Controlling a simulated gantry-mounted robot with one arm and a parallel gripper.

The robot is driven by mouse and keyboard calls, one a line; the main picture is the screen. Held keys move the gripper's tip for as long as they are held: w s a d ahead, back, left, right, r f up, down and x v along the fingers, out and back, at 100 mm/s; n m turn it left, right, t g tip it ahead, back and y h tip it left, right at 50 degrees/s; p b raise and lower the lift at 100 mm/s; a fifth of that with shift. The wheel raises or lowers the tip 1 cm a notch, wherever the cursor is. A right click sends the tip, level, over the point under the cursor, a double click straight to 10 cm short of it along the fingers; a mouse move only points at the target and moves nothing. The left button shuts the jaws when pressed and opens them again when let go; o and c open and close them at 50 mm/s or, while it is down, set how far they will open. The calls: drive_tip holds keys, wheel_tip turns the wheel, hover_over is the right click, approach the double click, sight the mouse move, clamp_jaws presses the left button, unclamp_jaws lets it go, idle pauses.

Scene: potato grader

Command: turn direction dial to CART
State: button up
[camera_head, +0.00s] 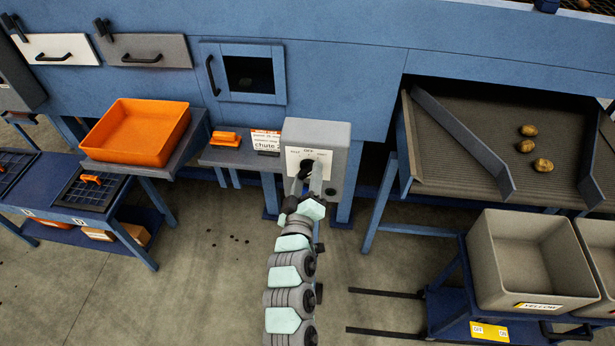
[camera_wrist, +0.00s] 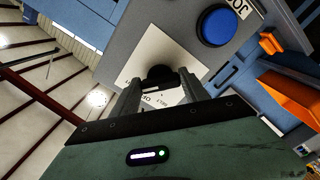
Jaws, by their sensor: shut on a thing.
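The direction dial (camera_wrist: 160,74) is a black knob on a white label plate (camera_head: 309,158), on the front of a grey control box (camera_head: 316,131). My gripper (camera_head: 308,186) reaches up to the box from below. In the wrist view, its two grey fingers (camera_wrist: 158,88) stand either side of the knob and are shut on it. The plate carries OFF at its top and small words to the left and right that are hard to read. The fingers hide most of the knob, so I cannot tell which word it points to.
A blue round button (camera_wrist: 216,26) sits on the box near the dial. Left of the box are a small shelf with an orange object (camera_head: 226,139) and an orange tray (camera_head: 138,132). Grey crates (camera_head: 530,298) stand on a cart at right. The floor around my arm is open.

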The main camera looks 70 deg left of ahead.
drive_tip(key=o, duration=1.4)
drive_tip(key=v, duration=1)
drive_tip(key=shift+s+d, duration=0.2)
drive_tip(key=shift+d, duration=0.15)
